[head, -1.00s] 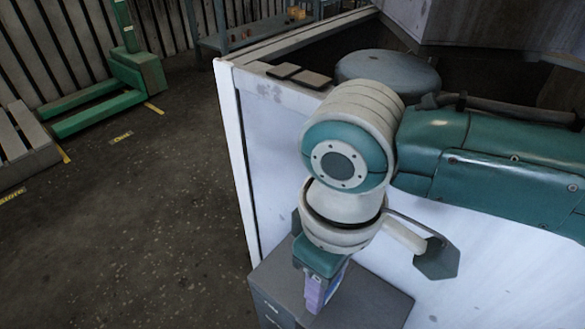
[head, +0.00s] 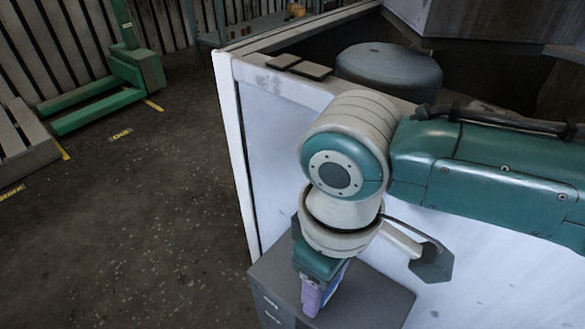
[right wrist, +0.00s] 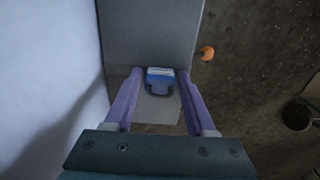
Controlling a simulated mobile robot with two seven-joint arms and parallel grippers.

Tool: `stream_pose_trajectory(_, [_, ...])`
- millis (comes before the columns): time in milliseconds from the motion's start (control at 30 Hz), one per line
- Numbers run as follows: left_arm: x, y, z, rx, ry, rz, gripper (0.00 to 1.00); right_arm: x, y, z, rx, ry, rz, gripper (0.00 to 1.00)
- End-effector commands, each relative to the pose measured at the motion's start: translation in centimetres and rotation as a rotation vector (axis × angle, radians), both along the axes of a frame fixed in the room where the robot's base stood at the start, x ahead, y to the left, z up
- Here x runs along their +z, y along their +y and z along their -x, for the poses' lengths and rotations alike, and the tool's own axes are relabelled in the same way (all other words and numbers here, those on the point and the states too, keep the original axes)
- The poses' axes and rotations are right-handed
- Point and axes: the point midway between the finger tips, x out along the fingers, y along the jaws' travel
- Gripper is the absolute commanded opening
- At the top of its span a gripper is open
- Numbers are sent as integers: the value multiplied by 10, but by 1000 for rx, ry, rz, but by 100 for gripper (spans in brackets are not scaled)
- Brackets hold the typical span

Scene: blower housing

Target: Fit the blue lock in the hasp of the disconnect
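The blue lock (right wrist: 160,76) sits between the two purple fingertips of my right gripper (right wrist: 160,82) in the right wrist view, with its dark shackle toward the palm. In the head view my right gripper (head: 318,292) points down over the grey cabinet, and the lock cannot be made out there. I cannot pick out the disconnect or its hasp in either view. My left gripper is not in view.
The grey drawer cabinet (head: 375,300) stands against a large white panel (head: 285,150), below my right arm. A round grey drum (head: 388,70) stands behind the panel's top edge. Open floor (head: 130,230) with a green pallet jack (head: 135,72) lies to the left.

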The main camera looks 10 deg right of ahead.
Motion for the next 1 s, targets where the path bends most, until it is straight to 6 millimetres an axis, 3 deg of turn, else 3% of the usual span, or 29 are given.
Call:
stream_pose_trajectory(200, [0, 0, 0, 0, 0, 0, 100, 0, 0, 0, 0, 0, 0, 79])
stream_pose_trajectory(467, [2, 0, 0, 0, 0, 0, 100, 3, 0, 0, 0, -1, 1, 79])
stream_pose_trajectory(1000, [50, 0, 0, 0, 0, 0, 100, 94, 0, 0, -1, -2, 0, 79])
